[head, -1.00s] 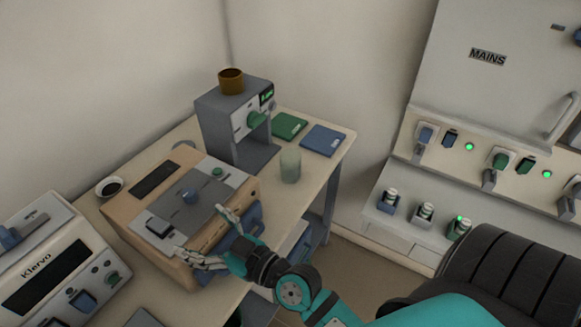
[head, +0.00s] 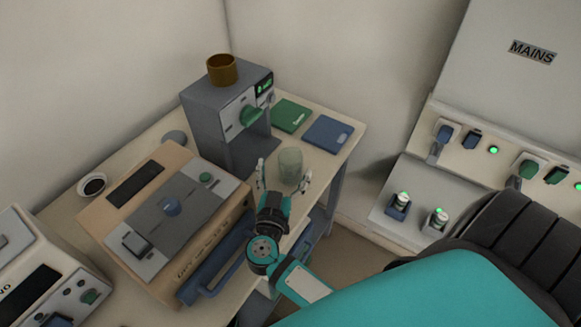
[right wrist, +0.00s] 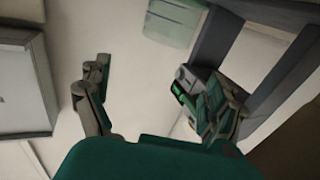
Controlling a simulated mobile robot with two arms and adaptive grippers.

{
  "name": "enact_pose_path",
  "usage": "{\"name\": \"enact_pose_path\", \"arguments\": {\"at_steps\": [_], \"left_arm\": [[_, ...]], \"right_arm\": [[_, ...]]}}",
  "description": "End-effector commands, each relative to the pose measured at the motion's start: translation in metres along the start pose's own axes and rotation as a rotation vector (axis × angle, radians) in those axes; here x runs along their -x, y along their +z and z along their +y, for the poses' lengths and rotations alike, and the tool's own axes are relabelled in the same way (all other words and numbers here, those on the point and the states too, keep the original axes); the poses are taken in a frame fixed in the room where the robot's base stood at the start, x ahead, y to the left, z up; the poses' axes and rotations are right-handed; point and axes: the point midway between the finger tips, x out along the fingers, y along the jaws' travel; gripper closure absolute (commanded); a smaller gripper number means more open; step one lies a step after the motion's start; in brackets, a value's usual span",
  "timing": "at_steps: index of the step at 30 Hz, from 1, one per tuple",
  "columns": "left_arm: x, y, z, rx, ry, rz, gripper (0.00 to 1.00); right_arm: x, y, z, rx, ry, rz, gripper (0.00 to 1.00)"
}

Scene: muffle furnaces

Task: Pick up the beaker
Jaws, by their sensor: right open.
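The beaker (head: 290,160) is a pale green, see-through cup, upright on the table near its front edge in the head view. In the right wrist view the beaker (right wrist: 172,22) shows at the top, cut off by the frame, beyond the fingertips. My right gripper (head: 284,170) is open and empty. Its fingers point at the beaker, one to each side of it in the head view; I cannot tell whether they touch it. The fingers also show spread in the right wrist view (right wrist: 145,70). My left gripper is not in view.
A grey machine (head: 215,120) with a brown cup (head: 222,69) on top stands behind left of the beaker. A tan box device (head: 160,215) with a blue handle is at left. Green (head: 290,116) and blue (head: 328,133) boards lie behind. A small dish (head: 92,185) is far left.

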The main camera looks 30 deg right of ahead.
Motion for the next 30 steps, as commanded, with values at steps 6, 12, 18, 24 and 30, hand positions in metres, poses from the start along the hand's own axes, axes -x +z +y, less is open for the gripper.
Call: {"name": "enact_pose_path", "arguments": {"at_steps": [6,12,18,24,30], "left_arm": [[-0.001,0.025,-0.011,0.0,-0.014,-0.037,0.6],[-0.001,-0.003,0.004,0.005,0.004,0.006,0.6],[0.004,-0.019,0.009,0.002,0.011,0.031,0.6],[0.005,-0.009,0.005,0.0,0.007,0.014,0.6],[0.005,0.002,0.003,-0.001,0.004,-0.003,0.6]], "right_arm": [[-0.007,0.025,0.0,-0.001,-0.001,0.007,0.08],[-0.021,0.025,0.0,0.0,0.0,0.006,0.08],[-0.055,0.024,0.0,0.0,-0.001,0.007,0.08],[-0.075,0.026,0.0,0.0,-0.001,0.004,0.08],[-0.076,0.026,0.0,-0.001,-0.001,0.002,0.08]]}}
